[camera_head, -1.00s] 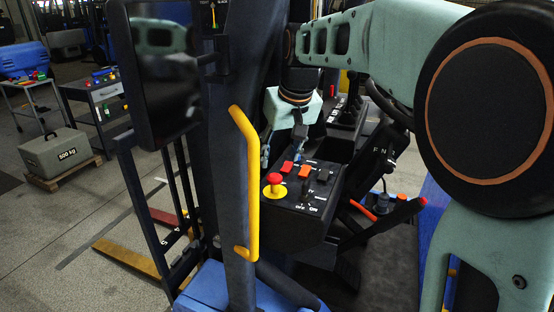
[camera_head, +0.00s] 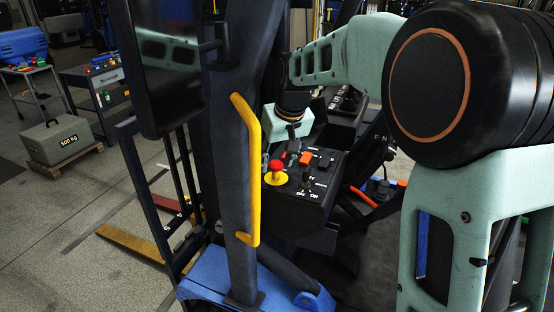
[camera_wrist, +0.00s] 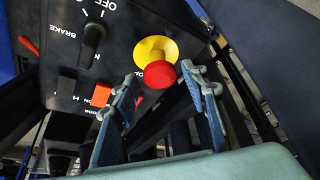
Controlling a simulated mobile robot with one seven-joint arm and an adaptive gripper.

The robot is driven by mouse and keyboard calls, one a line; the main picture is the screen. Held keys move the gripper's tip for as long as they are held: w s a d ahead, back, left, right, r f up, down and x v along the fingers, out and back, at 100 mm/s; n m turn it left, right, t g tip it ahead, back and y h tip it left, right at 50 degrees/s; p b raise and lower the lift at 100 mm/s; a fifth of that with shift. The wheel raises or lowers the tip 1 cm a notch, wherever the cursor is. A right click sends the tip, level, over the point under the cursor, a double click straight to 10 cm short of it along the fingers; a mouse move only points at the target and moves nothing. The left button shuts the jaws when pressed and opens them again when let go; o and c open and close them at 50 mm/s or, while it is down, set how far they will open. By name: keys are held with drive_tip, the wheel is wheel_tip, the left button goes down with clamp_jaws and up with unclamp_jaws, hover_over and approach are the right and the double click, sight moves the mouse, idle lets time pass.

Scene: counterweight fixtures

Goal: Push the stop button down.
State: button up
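The stop button is a red mushroom knob (camera_head: 277,166) on a yellow base (camera_head: 274,180), at the near left corner of a black control panel (camera_head: 314,199). In the wrist view the red knob (camera_wrist: 155,75) and yellow base (camera_wrist: 157,46) show just beyond my fingertips. My gripper (camera_wrist: 162,76) is open, with one blue-grey finger on each side of the knob in the picture. In the head view my gripper (camera_head: 279,150) is behind the knob, its fingers partly hidden. I see no clear contact; the exact gap cannot be told.
An orange switch (camera_head: 306,158) and black switches sit beside the button. A yellow grab handle (camera_head: 249,170) on a dark post stands in front at left. A grey 500 kg weight (camera_head: 56,139) rests on a pallet at far left, with open floor around it.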

clamp_jaws()
drive_tip(key=shift+f+b, duration=0.9)
drive_tip(key=shift+f, duration=0.2)
drive_tip(key=shift+s, duration=0.1)
drive_tip(key=shift+o, duration=1.5)
unclamp_jaws()
drive_tip(key=shift+r, duration=0.2)
drive_tip(key=shift+r, duration=0.35)
drive_tip(key=v, duration=1.1)
